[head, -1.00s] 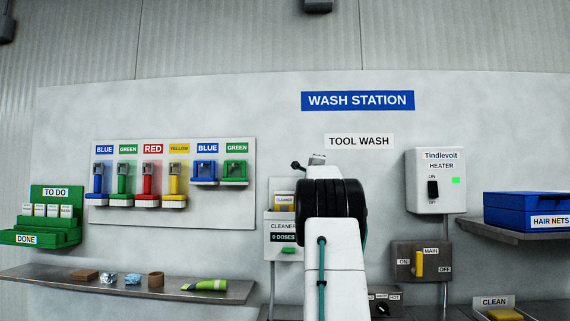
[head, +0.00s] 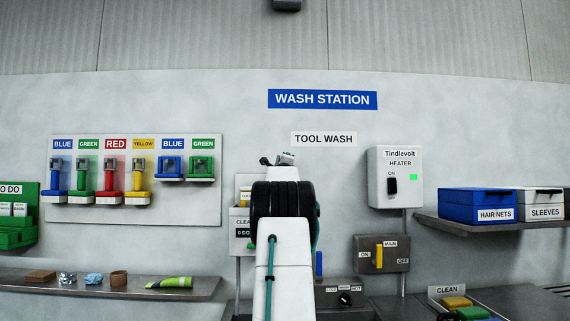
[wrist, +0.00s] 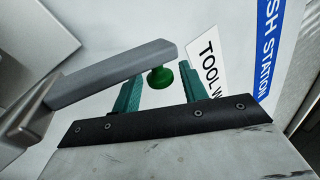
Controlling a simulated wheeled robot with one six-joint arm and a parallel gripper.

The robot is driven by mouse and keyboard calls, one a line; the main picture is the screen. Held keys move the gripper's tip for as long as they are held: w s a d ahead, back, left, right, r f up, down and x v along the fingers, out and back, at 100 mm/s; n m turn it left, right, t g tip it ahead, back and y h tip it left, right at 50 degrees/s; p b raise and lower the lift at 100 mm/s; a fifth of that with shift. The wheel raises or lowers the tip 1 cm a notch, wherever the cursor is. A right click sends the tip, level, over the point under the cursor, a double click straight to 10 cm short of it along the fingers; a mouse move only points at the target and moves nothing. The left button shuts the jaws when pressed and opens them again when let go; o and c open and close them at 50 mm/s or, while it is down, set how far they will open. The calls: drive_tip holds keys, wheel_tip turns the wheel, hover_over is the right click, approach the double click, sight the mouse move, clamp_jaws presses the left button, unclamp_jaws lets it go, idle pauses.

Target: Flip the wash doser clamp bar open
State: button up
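The wash doser (head: 240,232), a white wall box labelled CLEANER, is partly hidden behind my arm in the head view. In the wrist view, a grey clamp bar (wrist: 115,75) reaches from a metal bracket at the left toward the upper middle. A round green knob (wrist: 160,78) hangs under its free end. My gripper (wrist: 158,86) is open, with one teal finger on either side of the knob in the picture. I cannot tell whether either finger touches the knob or bar. The gripper fingers are hidden in the head view.
Coloured dispensers hang on a wall panel (head: 60,215) at the left. A heater box (head: 395,160) and a main switch box (head: 365,262) are right of my arm. A shelf (head: 200,286) with small items is at lower left; blue and white boxes stand at right.

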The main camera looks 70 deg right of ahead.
drive_tip(key=shift+w+a, duration=0.1)
drive_tip(key=shift+a, duration=0.2)
drive_tip(key=v, duration=0.7)
drive_tip(key=shift+s, duration=0.2)
drive_tip(key=shift+w+a+f, duration=0.1)
drive_tip(key=shift+f, duration=0.05)
